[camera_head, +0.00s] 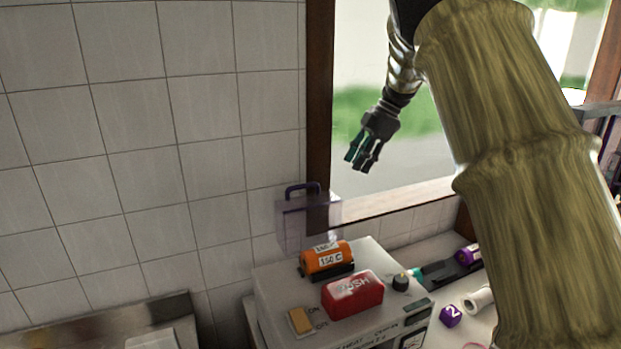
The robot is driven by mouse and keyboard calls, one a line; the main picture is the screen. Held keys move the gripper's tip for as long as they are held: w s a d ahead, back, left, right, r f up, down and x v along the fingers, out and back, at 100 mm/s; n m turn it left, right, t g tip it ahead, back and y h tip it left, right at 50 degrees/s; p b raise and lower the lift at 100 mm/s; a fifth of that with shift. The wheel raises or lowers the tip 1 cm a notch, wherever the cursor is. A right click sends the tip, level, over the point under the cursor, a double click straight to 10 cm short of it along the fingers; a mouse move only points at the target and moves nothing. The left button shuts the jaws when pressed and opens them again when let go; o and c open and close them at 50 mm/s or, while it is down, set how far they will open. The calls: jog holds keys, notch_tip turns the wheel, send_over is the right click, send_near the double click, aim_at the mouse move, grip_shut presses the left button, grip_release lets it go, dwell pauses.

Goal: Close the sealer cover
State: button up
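The sealer (283,290) is a pale box-shaped machine at the lower middle. Its clear purple-tinted cover (291,222) stands raised at the back, near the tiled wall, with a dark handle (302,187) at its top. On the machine's top are an orange dial marked 150 C (325,257), a red PUSH block (352,294), a black knob (401,282) and an orange switch (300,320). My gripper (358,163) hangs in the air above and to the right of the cover, in front of the window in the picture. Its fingers look apart and empty, pointing down.
A purple block marked 2 (450,316), a white roll (479,301) and a purple-ended roll (467,255) lie right of the sealer. A metal-edged counter (110,325) is at the lower left. The window sill (400,200) runs behind the sealer. My large arm link blocks the right side.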

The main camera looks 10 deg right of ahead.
send_near(312, 184)
notch_tip(312, 184, up, 3)
jog(key=shift+n+h, duration=0.3)
jog(key=p+x, duration=0.4)
jog(key=x, duration=0.6)
jog(key=shift+f, duration=0.25)
jog(key=shift+a+f, duration=0.25)
jog(key=shift+a, duration=0.05)
jog(key=shift+w+d, duration=0.1)
grip_shut()
